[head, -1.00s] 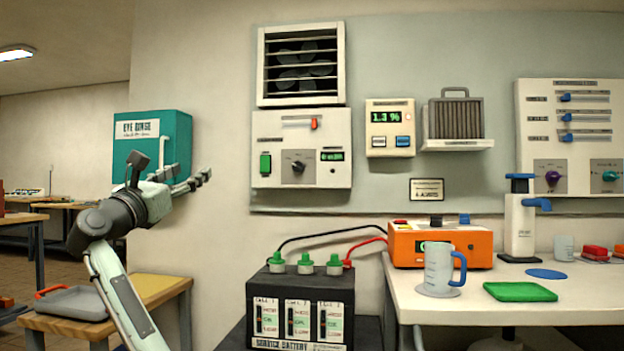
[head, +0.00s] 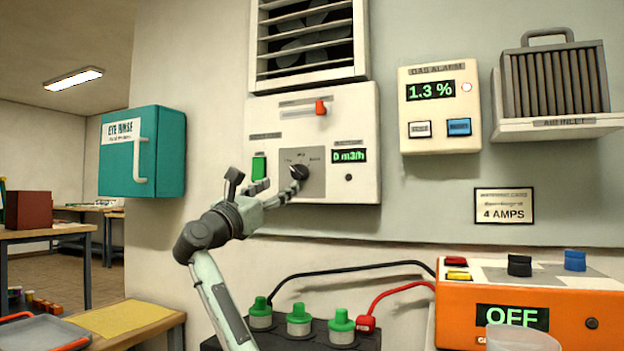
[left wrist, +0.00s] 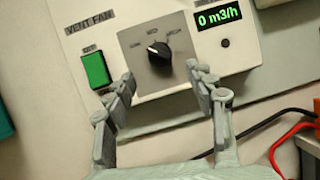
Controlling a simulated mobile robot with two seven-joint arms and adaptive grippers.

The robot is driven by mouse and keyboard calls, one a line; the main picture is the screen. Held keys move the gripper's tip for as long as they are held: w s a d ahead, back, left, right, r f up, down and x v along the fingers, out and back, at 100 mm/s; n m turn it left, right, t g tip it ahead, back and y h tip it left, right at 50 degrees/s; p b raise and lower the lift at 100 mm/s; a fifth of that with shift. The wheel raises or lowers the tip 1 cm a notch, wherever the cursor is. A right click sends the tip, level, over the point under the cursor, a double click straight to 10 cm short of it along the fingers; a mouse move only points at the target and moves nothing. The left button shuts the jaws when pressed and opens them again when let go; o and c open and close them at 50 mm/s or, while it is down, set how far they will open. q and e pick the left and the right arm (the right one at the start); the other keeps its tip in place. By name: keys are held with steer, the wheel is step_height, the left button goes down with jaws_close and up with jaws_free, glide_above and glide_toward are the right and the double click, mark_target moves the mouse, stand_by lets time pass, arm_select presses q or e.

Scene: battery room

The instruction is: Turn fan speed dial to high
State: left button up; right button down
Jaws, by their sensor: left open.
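The fan speed dial is a black knob (left wrist: 158,50) on a grey plate of the white vent fan panel (head: 365,120); it also shows in the head view (head: 299,172). In the left wrist view its white pointer mark is toward the left part of the scale. My left gripper (left wrist: 160,80) is open, with its fingertips just below the dial, one to each side, and nothing between them. In the head view the left gripper (head: 278,192) is just in front of the panel's lower left. My right gripper is not in view.
A green button (left wrist: 95,69) is close to the left finger. The display (left wrist: 220,18) reads 0 m3/h. A red-handled slider (head: 320,107) is above the dial. A battery with green caps (head: 299,321) and an orange charger (head: 520,310) stand below.

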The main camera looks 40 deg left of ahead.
mark_target(295, 174)
arm_select(q)
steer(key=x, duration=0.7)
steer(key=shift+w+r+p, duration=0.2)
steer(key=shift+r+p, duration=0.05)
steer(key=shift+p, duration=0.05)
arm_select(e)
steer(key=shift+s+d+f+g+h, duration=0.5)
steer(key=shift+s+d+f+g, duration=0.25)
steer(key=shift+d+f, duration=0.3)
arm_select(q)
steer(key=shift+c, duration=0.5)
steer(key=c, duration=1.1)
steer(key=shift+o, duration=0.2)
